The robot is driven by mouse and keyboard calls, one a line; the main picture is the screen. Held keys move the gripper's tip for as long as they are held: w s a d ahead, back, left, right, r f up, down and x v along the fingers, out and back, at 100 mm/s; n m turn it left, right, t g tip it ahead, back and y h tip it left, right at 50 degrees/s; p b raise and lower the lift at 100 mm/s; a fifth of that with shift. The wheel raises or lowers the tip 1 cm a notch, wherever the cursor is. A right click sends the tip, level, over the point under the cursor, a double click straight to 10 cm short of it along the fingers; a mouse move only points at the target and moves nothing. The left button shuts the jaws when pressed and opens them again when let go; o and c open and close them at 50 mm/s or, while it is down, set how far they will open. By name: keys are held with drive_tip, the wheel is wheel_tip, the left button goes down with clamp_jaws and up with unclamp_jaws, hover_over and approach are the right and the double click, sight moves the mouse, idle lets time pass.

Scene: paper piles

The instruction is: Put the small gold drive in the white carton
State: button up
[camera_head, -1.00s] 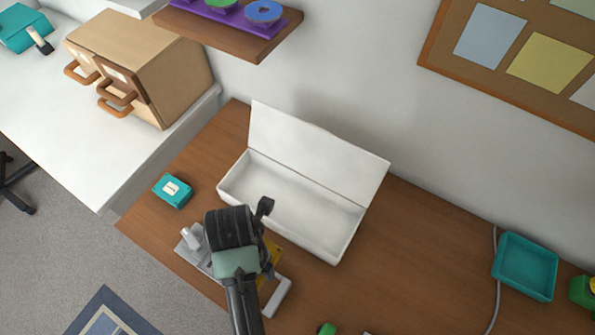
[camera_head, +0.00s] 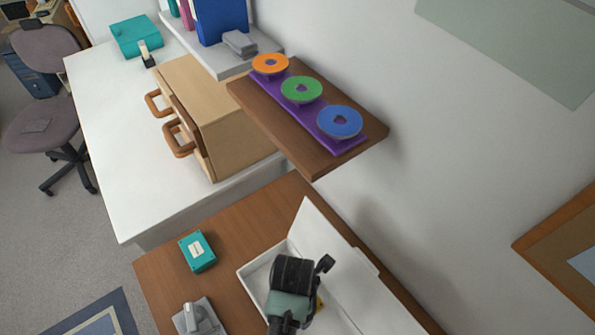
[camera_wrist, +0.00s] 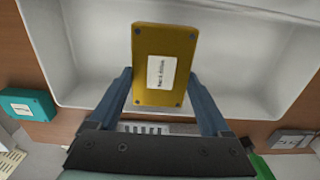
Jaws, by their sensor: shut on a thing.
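The small gold drive (camera_wrist: 163,90) with a white label is between the two blue fingers of my gripper (camera_wrist: 160,76) in the wrist view. The fingers are shut on its sides. In the head view, only a yellow bit of the drive (camera_head: 320,303) shows beside my dark gripper (camera_head: 305,290). The open white carton (camera_wrist: 90,88) lies behind and below the drive in the wrist view. In the head view my gripper covers part of the carton (camera_head: 257,272), whose lid stands up at the back. The drive's exact height over the carton cannot be told.
A teal drive (camera_head: 197,251) lies left of the carton, and a grey device (camera_head: 198,318) sits in front of it. A wooden shelf (camera_head: 318,160) with coloured discs juts from the wall above. A tan drawer box (camera_head: 225,125) stands on the white counter.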

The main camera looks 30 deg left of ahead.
drive_tip(key=shift+w+f, duration=0.1)
drive_tip(key=shift+f, duration=2.05)
drive_tip(key=o, duration=1.4)
drive_tip(key=shift+f, duration=0.15)
wheel_tip(320, 180, up, 12)
drive_tip(key=shift+r+p, duration=0.2)
drive_tip(key=shift+p, duration=0.2)
